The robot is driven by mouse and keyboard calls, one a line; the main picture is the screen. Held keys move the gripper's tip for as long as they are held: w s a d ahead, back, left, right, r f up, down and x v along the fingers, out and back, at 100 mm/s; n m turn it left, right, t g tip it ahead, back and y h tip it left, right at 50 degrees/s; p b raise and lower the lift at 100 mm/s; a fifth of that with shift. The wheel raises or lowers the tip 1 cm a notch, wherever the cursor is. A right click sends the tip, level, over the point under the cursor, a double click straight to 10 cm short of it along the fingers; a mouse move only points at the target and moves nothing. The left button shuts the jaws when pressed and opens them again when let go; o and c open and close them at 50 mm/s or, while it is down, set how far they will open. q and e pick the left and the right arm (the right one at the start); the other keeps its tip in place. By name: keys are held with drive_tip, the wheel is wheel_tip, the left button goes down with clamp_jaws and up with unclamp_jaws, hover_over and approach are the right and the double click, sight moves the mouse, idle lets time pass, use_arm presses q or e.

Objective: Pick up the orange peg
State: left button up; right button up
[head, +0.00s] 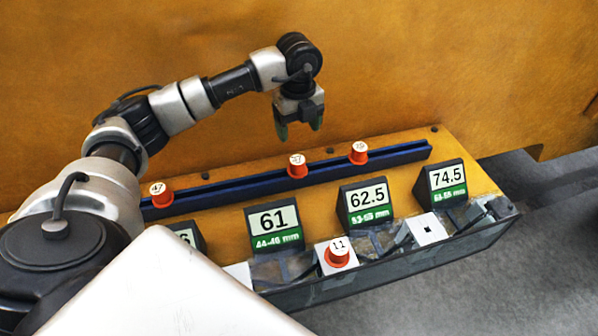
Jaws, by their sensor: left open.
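Several orange pegs with white numbered tops are in the head view. One peg marked 47 (161,196) stands at the left of the blue rail (225,188). A second peg (298,168), its number hard to read, stands near the rail's middle. A third peg (359,154) stands farther right on the rail. Another peg marked 11 (338,256) sits on a white block at the front. My left gripper (299,130) is open and empty, pointing down above and behind the middle peg, apart from it. My right gripper is not in view.
Sign stands marked 61 (274,226), 62.5 (366,204) and 74.5 (447,183) rise in front of the rail. A white block with a hole (424,231) is at the front right. An orange-brown wall (420,60) is behind.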

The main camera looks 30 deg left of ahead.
sight(297, 160)
use_arm(q)
drive_tip(key=shift+w+f+b, duration=0.2)
drive_tip(key=shift+f+b, duration=0.15)
drive_tip(key=shift+f, duration=0.25)
drive_tip(key=shift+w+f+b, duration=0.15)
drive_tip(key=shift+f+b, duration=0.15)
drive_tip(key=shift+f, duration=0.3)
drive_tip(key=shift+s+f+p, duration=0.15)
drive_tip(key=shift+f+p, duration=0.15)
drive_tip(key=shift+f, duration=0.3)
wheel_tip(297, 160, down, 4)
drive_tip(key=shift+r+p, duration=0.25)
drive_tip(key=shift+p, duration=0.25)
drive_tip(key=shift+f, duration=0.3)
drive_tip(key=shift+a+f+p, duration=0.1)
drive_tip(key=shift+f+p, duration=0.2)
drive_tip(key=shift+p, duration=0.05)
drive_tip(key=f, duration=0.1)
drive_tip(key=f+p, duration=0.1)
drive_tip(key=f, duration=0.1)
drive_tip(key=f+p, duration=0.1)
drive_tip(key=shift+a+f, duration=0.2)
drive_tip(key=shift+a, duration=0.05)
drive_tip(key=shift+f, duration=0.2)
drive_tip(key=c, duration=1)
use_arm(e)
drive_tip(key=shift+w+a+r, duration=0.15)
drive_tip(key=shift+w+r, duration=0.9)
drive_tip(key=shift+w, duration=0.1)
